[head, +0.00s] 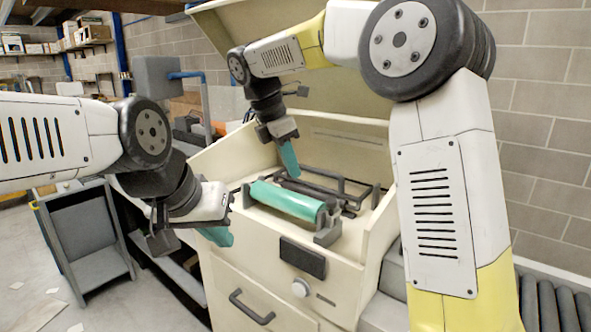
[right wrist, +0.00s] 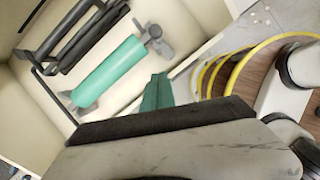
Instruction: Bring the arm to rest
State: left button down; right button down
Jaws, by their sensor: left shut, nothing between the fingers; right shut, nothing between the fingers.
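My left gripper (head: 218,236) is at the front left of a cream machine, outside its open top. Its teal fingers are shut and empty. My right arm arches in from the right, and my right gripper (head: 290,158) hangs inside the machine's open top, pointing down. Its teal fingers are shut and empty, above and behind a teal roller and apart from it as far as I can tell. In the right wrist view the shut teal fingertips (right wrist: 156,92) show beside the roller.
The cream machine (head: 232,275) has a raised lid (head: 350,100), a teal roller (head: 287,199) on dark brackets, and a drawer handle (head: 250,307). A grey cart (head: 88,235) stands at the left. A roller conveyor (head: 553,305) is at the lower right, by the block wall.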

jog(key=s+d+f+m+t+y, duration=0.2)
jog(key=s+d+m+y, duration=0.1)
jog(key=s+d+m, duration=0.5)
jog(key=s+d+f+m+t+y, duration=0.2)
jog(key=s+d+m, duration=0.7)
jog(key=s+m, duration=0.4)
jog(key=shift+s+d+f+m+y, duration=0.2)
jog(key=shift+f+m+y, duration=0.2)
jog(key=shift+m, duration=0.5)
